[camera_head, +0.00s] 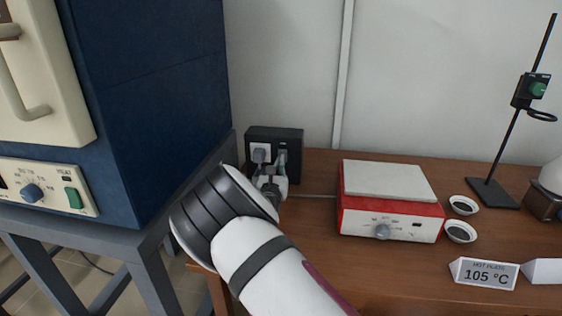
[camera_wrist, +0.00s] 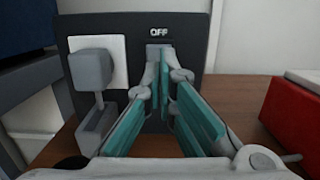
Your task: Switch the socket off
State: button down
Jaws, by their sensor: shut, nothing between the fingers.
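The socket is a black box (camera_head: 290,140) against the wall at the back left of the table. In the wrist view its dark face (camera_wrist: 185,25) carries a white outlet plate (camera_wrist: 118,50) with a grey plug (camera_wrist: 92,72) in it, left of centre. A small grey switch (camera_wrist: 154,49) sits right of the plate, under the white word OFF (camera_wrist: 158,32). My gripper (camera_wrist: 160,72) is shut and empty, with its teal-padded fingers pointing at the switch. The fingertips hide the switch's lower part; I cannot tell whether they touch it. In the head view my gripper (camera_head: 269,170) is in front of the box.
A red hot plate (camera_head: 390,200) stands right of the socket, with small dishes (camera_head: 461,232) and a 105 °C sign (camera_head: 485,273) farther right. A black stand (camera_head: 493,193) is at the back right. A blue furnace (camera_head: 160,90) on a grey frame stands close on the left.

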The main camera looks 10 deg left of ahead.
jog(key=shift+w+r, duration=0.15)
jog(key=shift+w, duration=0.55)
jog(key=shift+w+r, duration=0.1)
jog(key=shift+w, duration=0.6)
